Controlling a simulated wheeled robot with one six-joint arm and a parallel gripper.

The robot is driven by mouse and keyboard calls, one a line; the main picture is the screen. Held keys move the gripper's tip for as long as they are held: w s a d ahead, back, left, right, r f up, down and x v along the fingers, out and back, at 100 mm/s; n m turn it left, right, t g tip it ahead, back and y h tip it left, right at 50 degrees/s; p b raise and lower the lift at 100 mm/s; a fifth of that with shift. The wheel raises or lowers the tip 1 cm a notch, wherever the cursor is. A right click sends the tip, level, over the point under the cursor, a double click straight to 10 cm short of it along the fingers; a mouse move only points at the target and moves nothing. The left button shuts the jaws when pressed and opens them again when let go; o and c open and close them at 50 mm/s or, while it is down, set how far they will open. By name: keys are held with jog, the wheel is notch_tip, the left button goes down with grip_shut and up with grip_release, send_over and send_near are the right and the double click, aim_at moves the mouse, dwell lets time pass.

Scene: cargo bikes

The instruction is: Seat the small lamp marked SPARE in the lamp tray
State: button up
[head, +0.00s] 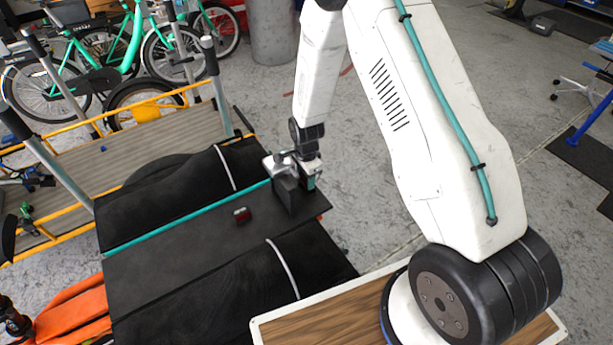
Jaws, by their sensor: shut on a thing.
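My gripper (293,187) is at the right end of a dark flat deck (165,262), low over it or touching it; I cannot tell which. It is shut on a small dark thing, mostly hidden by the fingers, and no marking on it can be read. A small dark-red block (242,215), which looks like a lamp, sits on the deck left of my gripper, apart from it. No SPARE mark is legible on it. I cannot clearly make out a lamp tray; it may be hidden at the gripper.
Black padded covers with pale straps lie along the deck's far side (180,190) and near side (250,285). A teal strip (165,228) runs along the deck. A yellow-railed cargo bed (125,160) and green bikes (130,40) stand behind. Orange fabric (72,308) lies at lower left.

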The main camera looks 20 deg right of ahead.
jog(key=shift+s+d+f, duration=0.2)
jog(key=shift+s+f, duration=0.7)
jog(key=shift+w+r, duration=0.15)
jog(key=shift+r, duration=0.05)
jog(key=shift+w+r+g, duration=0.3)
jog(key=shift+w+r, duration=0.15)
jog(key=shift+r, duration=0.1)
jog(key=shift+d+r, duration=0.15)
jog(key=shift+r, duration=0.3)
jog(key=shift+a+r, duration=0.15)
jog(key=shift+a, duration=0.1)
jog(key=shift+w+a, duration=0.1)
jog(key=shift+w, duration=0.05)
jog(key=shift+f, duration=0.55)
jog(key=shift+f, duration=0.1)
